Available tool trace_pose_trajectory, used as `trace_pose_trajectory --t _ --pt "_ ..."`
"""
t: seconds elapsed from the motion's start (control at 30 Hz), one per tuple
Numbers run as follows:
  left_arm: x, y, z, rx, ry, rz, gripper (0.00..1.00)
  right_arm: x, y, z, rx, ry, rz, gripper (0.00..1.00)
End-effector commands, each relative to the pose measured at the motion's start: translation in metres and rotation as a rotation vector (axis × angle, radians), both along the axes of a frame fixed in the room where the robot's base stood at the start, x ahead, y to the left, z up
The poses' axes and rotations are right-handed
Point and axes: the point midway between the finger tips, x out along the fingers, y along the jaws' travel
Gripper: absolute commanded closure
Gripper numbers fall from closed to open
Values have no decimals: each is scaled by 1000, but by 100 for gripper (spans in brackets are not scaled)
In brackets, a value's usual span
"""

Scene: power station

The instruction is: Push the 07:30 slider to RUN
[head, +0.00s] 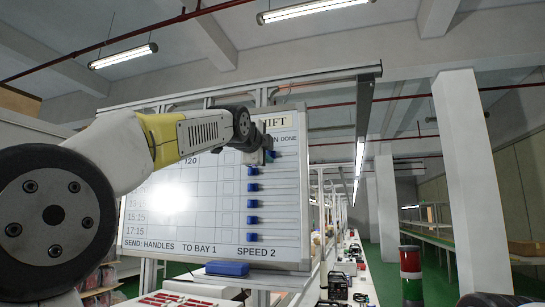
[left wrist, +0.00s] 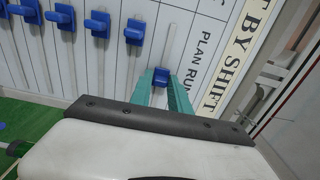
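The board (head: 283,222) has a column of blue sliders. The top slider (left wrist: 161,77), nearest the header, is the 07:30 one by position; its time label is hidden behind my arm. In the left wrist view it sits level with the word RUN, while the other sliders stand level with PLAN. My left gripper (head: 268,157) is at this slider. Its teal fingers (left wrist: 162,84) lie on either side of it and appear to touch it. In the head view the slider (head: 271,154) shows only partly, beside the fingertips. My right gripper is not in view.
Several blue sliders (head: 253,187) stand in a column below. A blue block (head: 227,268) lies on the board's ledge. A bench (head: 357,270) with small equipment runs back on the right.

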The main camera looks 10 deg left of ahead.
Motion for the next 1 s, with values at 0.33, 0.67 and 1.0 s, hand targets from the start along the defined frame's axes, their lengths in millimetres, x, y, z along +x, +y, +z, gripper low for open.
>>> trace_pose_trajectory --t 0.33,0.67,1.0 --pt "-1 0 0 0 0 0 71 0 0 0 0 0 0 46" --pt "-49 10 1 0 -1 0 71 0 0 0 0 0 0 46" --pt "-76 15 -1 1 2 0 71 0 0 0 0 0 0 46"
